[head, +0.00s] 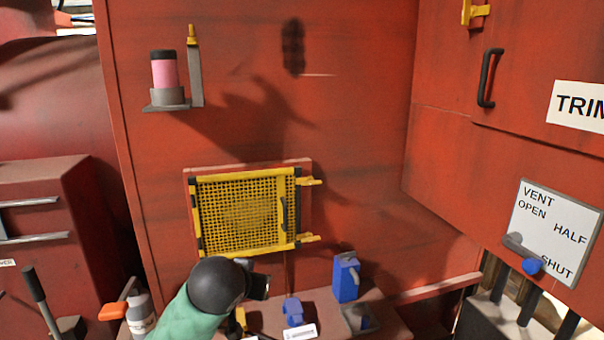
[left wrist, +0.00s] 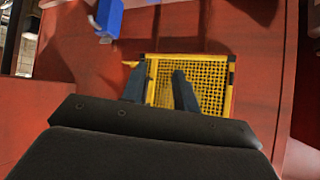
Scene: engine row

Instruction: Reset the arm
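My left arm, with a green sleeve and a round black joint, rises from the bottom of the head view. Its dark left gripper (head: 258,286) is just below the yellow mesh grille (head: 240,214), seen from behind and partly hidden. In the left wrist view the two dark fingers of my left gripper (left wrist: 160,84) stand apart with nothing between them. The yellow grille (left wrist: 210,85) shows behind and between the fingers, and I see no contact with it. My right gripper is in neither view.
A blue box (head: 346,278) and a blue fitting (head: 293,312) stand on the ledge (head: 385,322) below the grille. A pink cylinder (head: 164,72) is on a wall bracket. A vent lever (head: 531,265) is at right, an orange-handled canister (head: 140,312) at lower left.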

